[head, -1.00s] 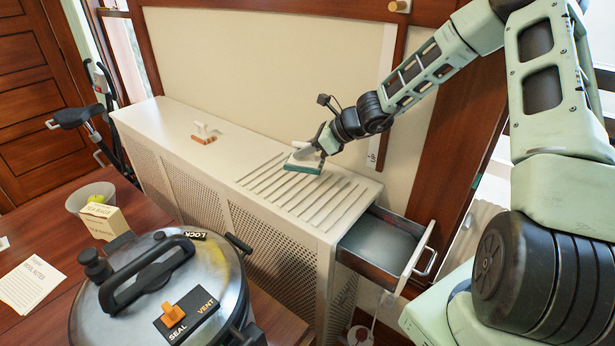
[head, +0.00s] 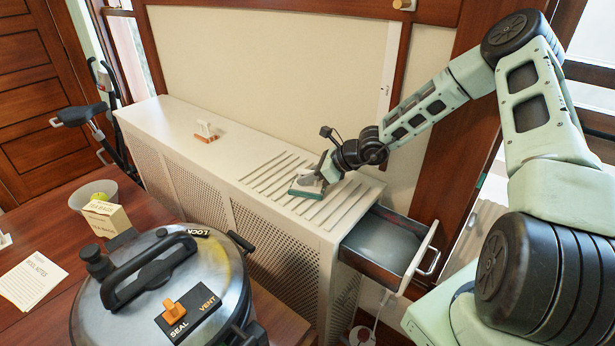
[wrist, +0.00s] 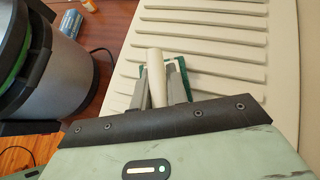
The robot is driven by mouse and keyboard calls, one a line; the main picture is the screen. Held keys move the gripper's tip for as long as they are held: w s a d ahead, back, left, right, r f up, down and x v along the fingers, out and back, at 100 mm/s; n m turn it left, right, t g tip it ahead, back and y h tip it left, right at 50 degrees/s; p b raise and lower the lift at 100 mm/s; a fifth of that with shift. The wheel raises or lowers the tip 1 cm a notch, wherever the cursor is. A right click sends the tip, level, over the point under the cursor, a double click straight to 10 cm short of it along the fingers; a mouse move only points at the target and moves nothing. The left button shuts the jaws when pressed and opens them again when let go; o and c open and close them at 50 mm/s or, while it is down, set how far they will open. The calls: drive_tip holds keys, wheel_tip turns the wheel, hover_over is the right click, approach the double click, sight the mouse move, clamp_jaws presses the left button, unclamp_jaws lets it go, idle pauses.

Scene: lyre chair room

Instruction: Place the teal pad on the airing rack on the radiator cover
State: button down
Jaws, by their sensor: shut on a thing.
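The teal pad (head: 304,193) has a pale top and a teal lower edge, and it is over the slatted airing rack (head: 275,178) on the radiator cover (head: 228,170). My gripper (head: 318,178) is shut on its light upright handle. In the wrist view, the handle stands between the fingers (wrist: 159,92), and teal edges of the pad (wrist: 183,75) show beside and behind them. The slats of the rack (wrist: 220,58) spread around it. The pad looks level and at or very near the slats; I cannot tell whether it touches. My fingers hide part of it.
An open drawer (head: 385,245) juts from the cover's right end. A large pressure cooker (head: 165,290) stands on the wooden table in front, near a tea-bag box (head: 106,218) and a bowl (head: 92,193). A small white and orange item (head: 206,132) sits on the cover's far left part.

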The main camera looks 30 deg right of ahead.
drive_tip(key=c, duration=1.4)
unclamp_jaws()
drive_tip(key=v, duration=1.2)
drive_tip(key=s+a+r+n+g, duration=0.2)
drive_tip(key=s+a+n+g, duration=0.25)
drive_tip(key=a+n, duration=0.5)
drive_tip(key=s+a+r+n+g, duration=0.25)
drive_tip(key=s+a+n, duration=0.35)
drive_tip(key=a, duration=0.6)
drive_tip(key=s+a+r+n+h, duration=0.1)
drive_tip(key=s+a+n+h, duration=0.1)
drive_tip(key=s+n, duration=0.4)
drive_tip(key=s+a+r+n+h, duration=0.2)
drive_tip(key=s+n, duration=0.5)
drive_tip(key=s+a+r+n+h, duration=0.2)
drive_tip(key=s+n, duration=0.4)
drive_tip(key=s, duration=0.1)
drive_tip(key=shift+a+r+h, duration=0.1)
drive_tip(key=shift+a+h, duration=0.15)
drive_tip(key=shift+h, duration=0.15)
